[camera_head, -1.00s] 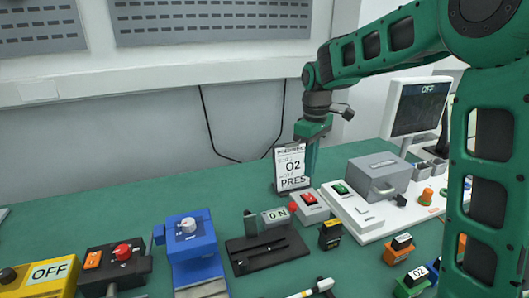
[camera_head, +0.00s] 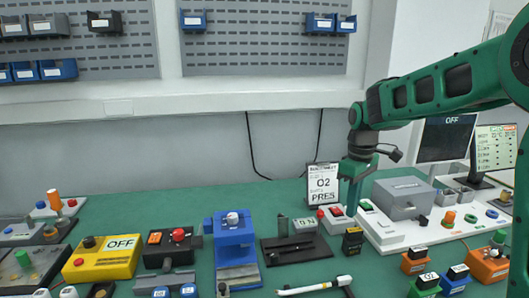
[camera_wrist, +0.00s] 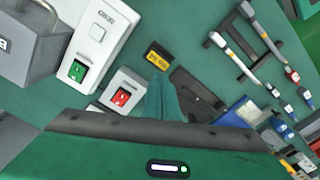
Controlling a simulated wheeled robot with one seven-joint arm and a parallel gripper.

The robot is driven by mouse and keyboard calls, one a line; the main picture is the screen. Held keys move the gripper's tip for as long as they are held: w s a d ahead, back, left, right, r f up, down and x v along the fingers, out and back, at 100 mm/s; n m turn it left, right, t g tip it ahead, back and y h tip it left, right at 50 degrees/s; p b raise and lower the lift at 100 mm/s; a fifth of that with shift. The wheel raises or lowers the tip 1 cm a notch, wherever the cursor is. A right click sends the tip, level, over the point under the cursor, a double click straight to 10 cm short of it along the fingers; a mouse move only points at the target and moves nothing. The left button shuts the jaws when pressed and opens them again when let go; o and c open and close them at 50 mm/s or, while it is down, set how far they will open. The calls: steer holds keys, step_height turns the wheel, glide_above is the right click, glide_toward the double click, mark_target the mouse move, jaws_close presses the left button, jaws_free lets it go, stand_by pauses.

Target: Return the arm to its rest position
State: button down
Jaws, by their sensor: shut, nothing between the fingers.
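My green gripper (camera_head: 352,203) is at the end of my arm, above the bench just right of the O2 PRES sign (camera_head: 322,184). It points down and holds nothing. Its fingers are together and show as one narrow green shape in the wrist view (camera_wrist: 162,100). In that view a box with a red switch (camera_wrist: 122,97) is left of the fingers, and a yellow-and-black block (camera_wrist: 157,54) is above them. In the head view the red-switch box (camera_head: 336,214) is partly hidden by the gripper.
The green bench (camera_head: 110,216) is crowded along its front. A grey case (camera_head: 402,197) and a monitor marked OFF (camera_head: 444,138) stand right of the gripper. A blue device (camera_head: 235,240) and a yellow OFF box (camera_head: 103,257) stand left. The bench's back strip is mostly clear.

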steer(key=s+d+r+m, duration=0.1)
steer(key=s+d+m, duration=0.3)
steer(key=s+d, duration=0.45)
steer(key=s+d+f+m, duration=0.1)
steer(key=s+d+m, duration=0.1)
steer(key=s, duration=0.7)
steer(key=s+d+f+m, duration=0.2)
steer(key=s+m, duration=0.3)
steer(key=s, duration=0.3)
steer(key=s+d+f+m, duration=0.1)
steer(key=s+d+m, duration=0.2)
steer(key=s, duration=0.6)
steer(key=shift+s+d+f+m, duration=0.3)
steer(key=shift+d+m, duration=0.1)
steer(key=shift+d, duration=0.25)
steer(key=shift+w+f, duration=0.25)
steer(key=shift+w, duration=0.4)
steer(key=c, duration=2.5)
jaws_free()
